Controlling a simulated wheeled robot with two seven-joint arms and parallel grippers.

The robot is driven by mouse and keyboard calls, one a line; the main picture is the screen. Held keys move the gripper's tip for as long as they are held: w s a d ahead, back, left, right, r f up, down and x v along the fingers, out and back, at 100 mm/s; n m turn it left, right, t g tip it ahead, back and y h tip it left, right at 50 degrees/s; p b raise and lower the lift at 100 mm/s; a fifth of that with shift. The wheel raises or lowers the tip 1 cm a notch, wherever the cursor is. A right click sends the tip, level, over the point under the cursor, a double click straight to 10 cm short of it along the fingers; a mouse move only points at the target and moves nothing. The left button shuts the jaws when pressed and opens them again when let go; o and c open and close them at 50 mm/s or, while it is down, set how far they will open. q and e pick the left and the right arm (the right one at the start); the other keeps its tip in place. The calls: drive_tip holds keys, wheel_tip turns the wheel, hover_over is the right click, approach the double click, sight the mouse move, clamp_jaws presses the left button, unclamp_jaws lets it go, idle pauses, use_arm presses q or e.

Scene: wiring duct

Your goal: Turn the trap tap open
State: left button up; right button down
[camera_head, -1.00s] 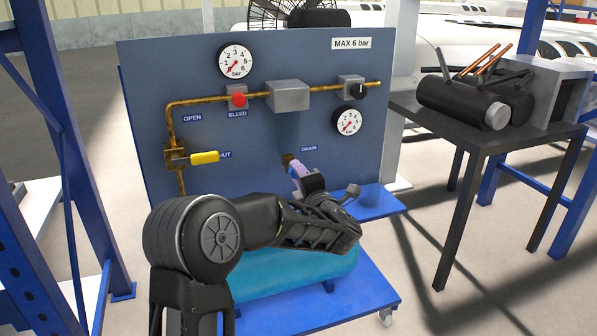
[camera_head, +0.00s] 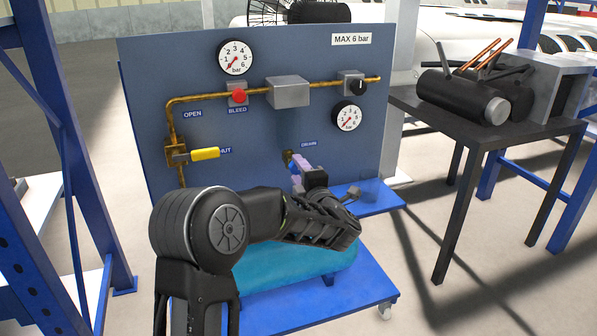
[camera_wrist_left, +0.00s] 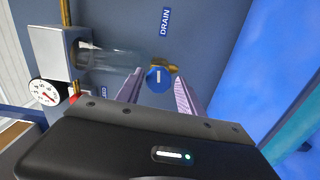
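The trap tap is a blue round handle with a white bar (camera_wrist_left: 159,79) on a brass fitting beside the DRAIN label. In the head view its brass fitting (camera_head: 288,157) shows below the grey block, and the blue handle is mostly hidden by my gripper. My left gripper (camera_head: 298,168) points at the tap from below and in front. In the left wrist view its two pinkish fingers (camera_wrist_left: 160,84) stand apart, with the blue handle between their tips. A small gap seems to show on each side; I cannot tell whether either finger touches. My right gripper is out of view.
A clear bowl (camera_wrist_left: 110,60) hangs under the grey block (camera_head: 288,92), close to the tap. The yellow lever (camera_head: 206,154), red bleed button (camera_head: 238,96) and two gauges are on the panel (camera_head: 220,60). A teal tank (camera_head: 300,268) lies below on the blue cart.

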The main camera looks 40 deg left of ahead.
use_arm(q)
drive_tip(key=shift+o, duration=0.8)
drive_tip(key=shift+r, duration=0.1)
drive_tip(key=shift+d, duration=0.1)
drive_tip(key=v, duration=0.7)
drive_tip(key=shift+s+d+p, duration=0.25)
drive_tip(key=shift+p, duration=0.1)
